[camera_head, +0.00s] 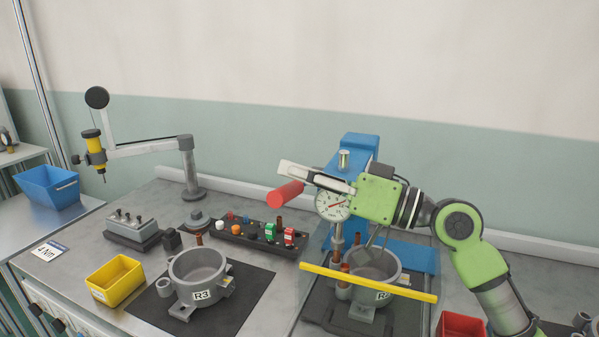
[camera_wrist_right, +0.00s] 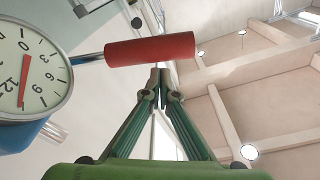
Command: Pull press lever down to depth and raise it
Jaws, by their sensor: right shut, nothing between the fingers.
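The blue press (camera_head: 361,146) stands at the right of the bench with a round white dial gauge (camera_head: 332,206) on it. Its lever ends in a red cylindrical grip (camera_head: 285,194), pointing left. My right gripper (camera_head: 287,168) is shut and empty, beside the red grip in the head view. In the right wrist view the closed fingertips (camera_wrist_right: 158,80) lie close to the red grip (camera_wrist_right: 150,49); I cannot tell whether they touch. The gauge (camera_wrist_right: 25,70) shows there at the left. A grey housing (camera_head: 372,262) sits under the press. My left gripper is not in view.
A yellow bar (camera_head: 368,283) crosses in front of the press. A grey housing marked R3 (camera_head: 198,278) sits on a dark mat, left of the press. A yellow bin (camera_head: 115,281), a parts rack (camera_head: 250,235) and a screwdriver arm (camera_head: 150,149) stand further left.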

